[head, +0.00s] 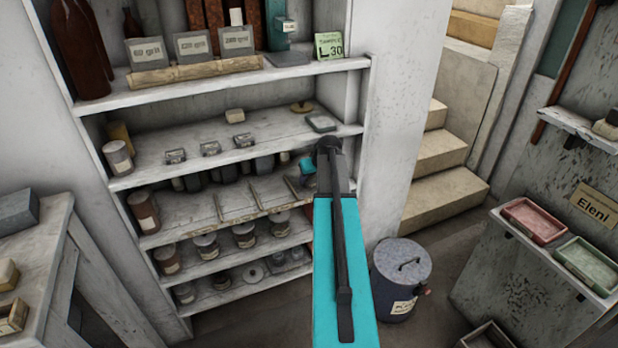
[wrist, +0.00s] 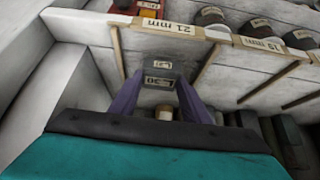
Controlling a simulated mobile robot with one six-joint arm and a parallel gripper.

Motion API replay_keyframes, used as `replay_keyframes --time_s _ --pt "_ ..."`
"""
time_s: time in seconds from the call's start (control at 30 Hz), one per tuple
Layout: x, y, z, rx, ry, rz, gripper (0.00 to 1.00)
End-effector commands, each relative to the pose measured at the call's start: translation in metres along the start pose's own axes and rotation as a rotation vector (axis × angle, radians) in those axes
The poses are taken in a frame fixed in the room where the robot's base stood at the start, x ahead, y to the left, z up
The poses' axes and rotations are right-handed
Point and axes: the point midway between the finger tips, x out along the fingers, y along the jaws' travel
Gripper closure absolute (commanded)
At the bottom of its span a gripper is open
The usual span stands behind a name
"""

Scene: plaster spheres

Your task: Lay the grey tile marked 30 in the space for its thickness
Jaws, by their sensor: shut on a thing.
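My gripper (wrist: 155,85) is shut on a grey tile (wrist: 158,69) with a pale label that seems to read 30, upside down in the wrist view. In the wrist view the tile appears between two thin wooden strips on a pale shelf, over the space labelled 21 mm (wrist: 168,28). I cannot tell whether it touches the shelf. To its right is a space labelled 19 mm (wrist: 262,43). In the head view my gripper is at the right end of the shelf with the strips (head: 240,203), and my arm hides much of it.
A green card reading 30 (head: 329,46) stands on the shelf above. Another grey tile (head: 321,123) lies on the middle shelf, close above my gripper. Jars (head: 245,235) stand on the shelf below. The right side wall (head: 385,150) of the shelving is near my arm.

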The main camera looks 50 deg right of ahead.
Motion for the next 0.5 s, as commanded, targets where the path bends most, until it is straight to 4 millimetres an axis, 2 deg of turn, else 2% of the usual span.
replay_keyframes --time_s 0.03,0.17,0.27,0.5 --pt "0.004 0.001 -0.008 -0.001 0.000 0.000 0.88" --pt "0.011 0.000 -0.019 -0.001 0.000 -0.001 0.88" --pt "0.017 -0.001 -0.011 0.000 -0.002 -0.001 0.88" --pt "0.022 -0.001 -0.007 -0.001 0.001 0.000 0.88"
